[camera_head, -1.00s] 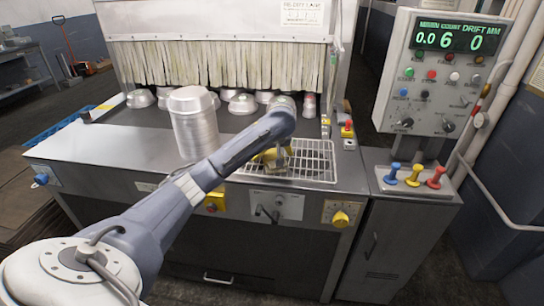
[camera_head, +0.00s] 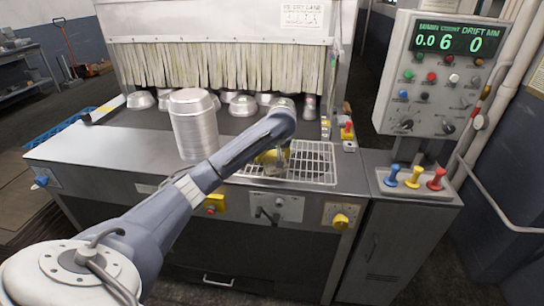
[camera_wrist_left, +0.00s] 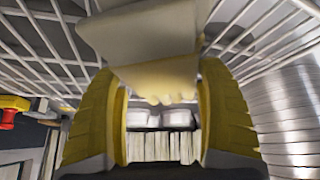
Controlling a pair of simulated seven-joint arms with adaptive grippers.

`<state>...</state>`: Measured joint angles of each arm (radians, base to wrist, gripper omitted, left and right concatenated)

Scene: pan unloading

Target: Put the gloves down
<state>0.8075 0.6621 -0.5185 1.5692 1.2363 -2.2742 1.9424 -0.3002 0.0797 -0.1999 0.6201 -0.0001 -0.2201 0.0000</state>
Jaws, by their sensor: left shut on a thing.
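The gloves (camera_wrist_left: 155,45), pale yellow and beige, sit between the yellow-padded fingers of my left gripper (camera_wrist_left: 165,115) in the left wrist view. In the head view my left gripper (camera_head: 274,160) is low over the wire rack (camera_head: 315,165) at the machine's front edge, shut on the gloves (camera_head: 278,169). The arm and fingers hide part of them. Rack wires show close around the gloves, but I cannot tell whether they touch. My right gripper is in neither view.
A tall stack of metal pans (camera_head: 194,128) stands left of the rack. Several pans (camera_head: 243,104) sit by the strip curtain (camera_head: 215,65). A control box (camera_head: 440,75) and coloured levers (camera_head: 413,178) are on the right. The rack's right part is bare.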

